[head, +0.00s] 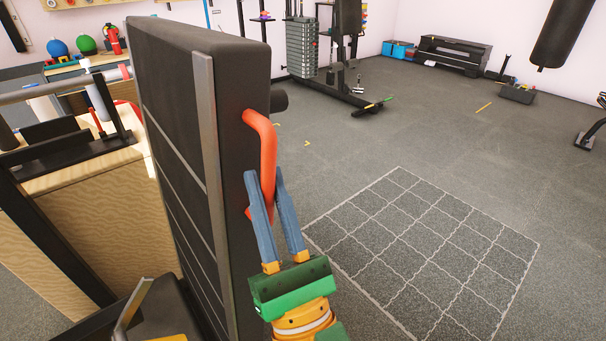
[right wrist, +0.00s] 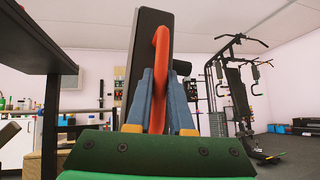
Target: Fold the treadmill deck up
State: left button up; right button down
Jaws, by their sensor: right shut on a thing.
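The treadmill deck (head: 165,120) is a dark, thick board standing nearly upright in the left half of the head view, with a grey rail (head: 211,170) along its edge. A red-orange handle (head: 267,150) sticks out from its right side. My right gripper (head: 266,187) has blue fingers shut on the lower part of this handle. In the right wrist view the handle (right wrist: 160,65) rises between the two fingers (right wrist: 159,84), with the dark deck (right wrist: 150,30) behind it. My left gripper is in neither view.
A wooden box-like bench (head: 90,235) stands left of the deck. A white grid (head: 430,250) marks open grey floor at the right. A weight machine (head: 325,60) stands at the back, and a punching bag (head: 562,32) hangs at the upper right.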

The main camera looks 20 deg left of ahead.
jog(key=shift+s+a+r+y, duration=0.25)
jog(key=shift+s+y, duration=0.05)
jog(key=shift+s, duration=0.15)
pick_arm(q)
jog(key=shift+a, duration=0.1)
pick_arm(e)
jog(key=c, duration=0.8)
grip_release()
jog(key=shift+f, duration=0.2)
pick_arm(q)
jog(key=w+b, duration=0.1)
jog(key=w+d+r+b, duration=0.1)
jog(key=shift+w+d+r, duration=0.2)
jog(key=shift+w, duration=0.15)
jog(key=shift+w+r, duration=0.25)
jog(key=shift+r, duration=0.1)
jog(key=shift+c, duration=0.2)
pick_arm(e)
jog(key=v, duration=0.6)
jog(key=shift+s+d+f, duration=0.2)
jog(key=shift+s+d, duration=0.05)
